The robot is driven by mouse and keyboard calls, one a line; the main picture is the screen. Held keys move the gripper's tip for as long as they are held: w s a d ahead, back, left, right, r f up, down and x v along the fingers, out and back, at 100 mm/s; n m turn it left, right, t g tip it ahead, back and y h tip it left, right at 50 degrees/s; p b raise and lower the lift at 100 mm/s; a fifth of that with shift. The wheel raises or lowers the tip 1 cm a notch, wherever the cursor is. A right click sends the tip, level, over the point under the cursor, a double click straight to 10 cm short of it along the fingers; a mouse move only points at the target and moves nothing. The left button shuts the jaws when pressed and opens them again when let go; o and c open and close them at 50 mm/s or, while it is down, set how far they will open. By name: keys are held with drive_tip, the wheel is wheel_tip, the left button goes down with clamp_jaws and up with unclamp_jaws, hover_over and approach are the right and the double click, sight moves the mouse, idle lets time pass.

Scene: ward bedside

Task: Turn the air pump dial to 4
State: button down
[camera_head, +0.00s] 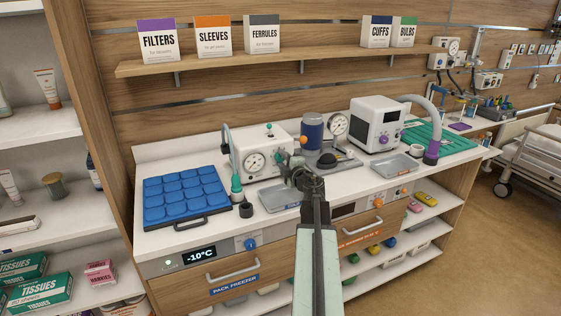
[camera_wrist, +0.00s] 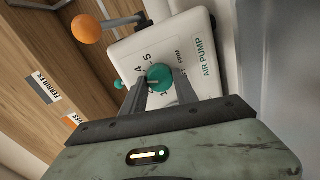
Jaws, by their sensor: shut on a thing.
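The air pump (camera_head: 245,160) is a white box with a round gauge on its front, on the counter in the head view. In the wrist view its white face (camera_wrist: 195,50) carries the words AIR PUMP and a number scale, with 4 and 5 readable. The teal dial (camera_wrist: 159,77) sits on this face, between the fingertips of my gripper (camera_wrist: 154,84), which is shut on it. The fingers cover part of the scale, and I cannot tell exactly which number the dial points to. In the head view my gripper (camera_head: 290,163) is at the pump's right front and hides the dial.
A blue pad tray (camera_head: 190,226) lies left of the pump. A metal tray (camera_head: 275,203) lies in front, and a dark blue cylinder (camera_head: 312,132) and another white machine (camera_head: 377,118) stand to the right. A shelf (camera_head: 200,65) with boxes runs above.

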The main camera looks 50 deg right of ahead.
drive_tip(key=shift+w+a+m, duration=0.1)
drive_tip(key=shift+m, duration=1.6)
drive_tip(key=c, duration=0.9)
unclamp_jaws()
drive_tip(key=shift+c, duration=0.2)
drive_tip(key=v, duration=0.7)
drive_tip(key=shift+s, duration=0.4)
